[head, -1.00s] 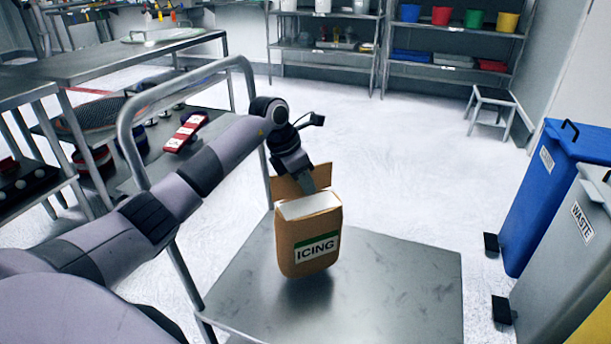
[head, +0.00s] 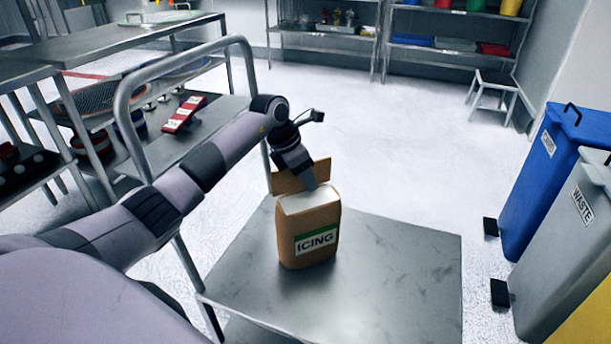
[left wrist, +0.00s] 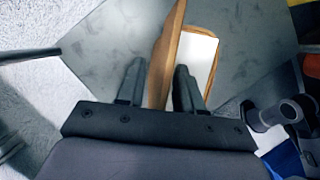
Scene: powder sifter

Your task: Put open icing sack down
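The open icing sack (head: 308,240), brown with a green-and-white ICING label, stands upright on the metal cart top (head: 390,285). Its top flap (head: 300,177) is raised and white powder shows inside. My left gripper (head: 308,183) is at the sack's mouth, by the flap. In the left wrist view, the left gripper's fingers (left wrist: 158,82) are spread, with the flap (left wrist: 164,55) between them and a gap beside the left finger. The white powder (left wrist: 199,55) shows right of the flap. My right gripper is out of view.
The cart's tube handle (head: 130,110) rises on the left, beside my left arm. The cart top right of the sack is clear. A blue bin (head: 545,190) and a grey waste bin (head: 565,240) stand at the right. Steel tables are at the left, shelves behind.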

